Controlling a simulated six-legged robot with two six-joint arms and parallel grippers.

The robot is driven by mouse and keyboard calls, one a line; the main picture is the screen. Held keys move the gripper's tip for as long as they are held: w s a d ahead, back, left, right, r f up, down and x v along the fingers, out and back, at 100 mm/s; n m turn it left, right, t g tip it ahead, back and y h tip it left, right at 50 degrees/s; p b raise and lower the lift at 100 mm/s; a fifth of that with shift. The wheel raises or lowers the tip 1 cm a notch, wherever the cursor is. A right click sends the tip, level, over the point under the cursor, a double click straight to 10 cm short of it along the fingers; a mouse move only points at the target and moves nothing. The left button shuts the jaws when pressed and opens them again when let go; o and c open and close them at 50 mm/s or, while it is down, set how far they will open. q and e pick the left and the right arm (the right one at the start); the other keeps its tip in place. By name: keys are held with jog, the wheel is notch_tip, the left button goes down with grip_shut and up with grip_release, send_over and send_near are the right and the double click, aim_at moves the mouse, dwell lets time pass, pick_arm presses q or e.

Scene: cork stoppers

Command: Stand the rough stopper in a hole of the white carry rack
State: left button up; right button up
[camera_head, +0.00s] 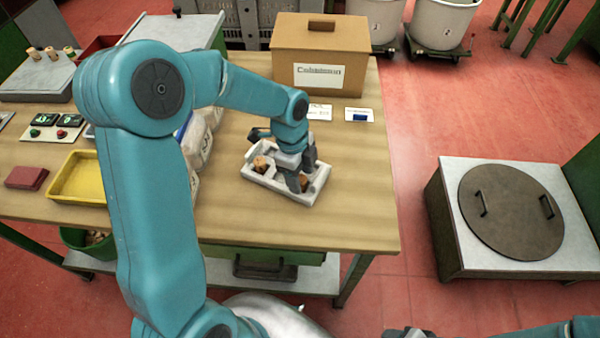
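A white tray-like holder (318,188), which looks like the carry rack, lies on the wooden table. A brown cork stopper (262,164) shows in its left part. My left gripper (297,181) reaches down into the holder's right part. A small brown piece shows beside its fingers, probably another stopper. I cannot tell whether the fingers grip it or whether it is rough. The fingers and wrist hide much of the holder, and no holes show clearly. A dark part of what looks like my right gripper (408,333) shows at the bottom edge, mostly cut off.
A cardboard box (320,55) stands at the table's back, with small cards in front. A yellow tray (80,178), a dark red block (26,177) and a grey block (35,82) with several cork-coloured pieces are at left. The table's front right is clear.

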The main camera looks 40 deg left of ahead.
pick_arm(q)
jog(key=shift+s+r, duration=0.1)
jog(key=shift+r, duration=0.15)
notch_tip(320, 180, up, 12)
jog(key=a, duration=0.1)
jog(key=shift+s+a+f, duration=0.15)
jog(key=shift+a, duration=0.25)
